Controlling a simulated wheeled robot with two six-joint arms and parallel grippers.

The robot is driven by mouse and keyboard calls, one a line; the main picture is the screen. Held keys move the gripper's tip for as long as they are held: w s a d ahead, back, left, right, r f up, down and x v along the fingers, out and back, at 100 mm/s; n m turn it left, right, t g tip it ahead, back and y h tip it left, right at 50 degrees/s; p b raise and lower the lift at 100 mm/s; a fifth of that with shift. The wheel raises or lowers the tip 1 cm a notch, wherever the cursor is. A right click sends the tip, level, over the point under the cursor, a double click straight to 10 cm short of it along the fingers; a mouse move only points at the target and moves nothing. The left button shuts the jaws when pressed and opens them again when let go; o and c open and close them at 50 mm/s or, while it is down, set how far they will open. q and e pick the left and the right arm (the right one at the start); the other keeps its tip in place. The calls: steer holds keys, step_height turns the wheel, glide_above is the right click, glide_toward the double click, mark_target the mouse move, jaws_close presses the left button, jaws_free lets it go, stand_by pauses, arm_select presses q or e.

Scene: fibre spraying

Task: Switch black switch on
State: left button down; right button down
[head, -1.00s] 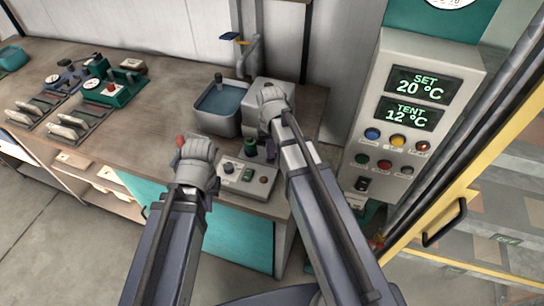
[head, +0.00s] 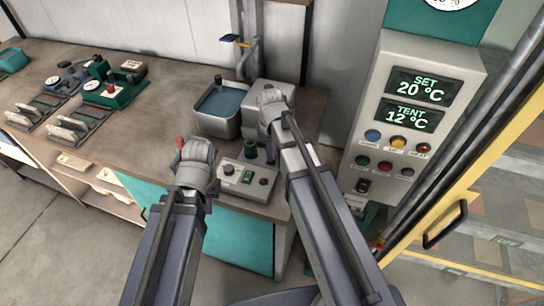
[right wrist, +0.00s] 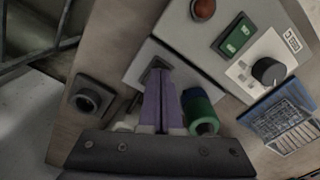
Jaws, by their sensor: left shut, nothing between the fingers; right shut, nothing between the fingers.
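The grey control box (head: 247,178) on the bench's front right carries a black knob (right wrist: 269,71), a green rocker (right wrist: 235,36) and a red lamp (right wrist: 203,9). A small dark switch-like part (right wrist: 153,69) on a light plate sits at my right gripper's fingertips in the right wrist view; the fingers partly cover it, and I cannot tell whether they touch. My right gripper (right wrist: 158,80) is shut and empty, pointing down. Another black switch (head: 362,185) is low on the tall panel. My left gripper (head: 188,157) is shut, left of the box, its fingertips mostly hidden.
A green and blue cylinder (right wrist: 200,111) stands close beside my right fingers. A water basin (head: 218,105) lies behind the box. A red-topped part (head: 180,142) is near my left gripper. The bench's middle is clear. A yellow-framed door (head: 450,200) is at right.

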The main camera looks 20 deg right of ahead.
step_height(320, 180, up, 6)
steer(key=p, duration=0.5)
steer(key=shift+r+p, duration=0.15)
steer(key=shift+p, duration=0.25)
steer(key=s+a+n+h+b, duration=0.1)
steer(key=s+a+n, duration=0.3)
steer(key=s+a, duration=0.6)
steer(key=s+f, duration=0.1)
steer(key=s, duration=0.3)
steer(key=shift+s+a+n, duration=0.2)
steer(key=shift+a+n, duration=0.05)
steer(key=shift+n, duration=0.05)
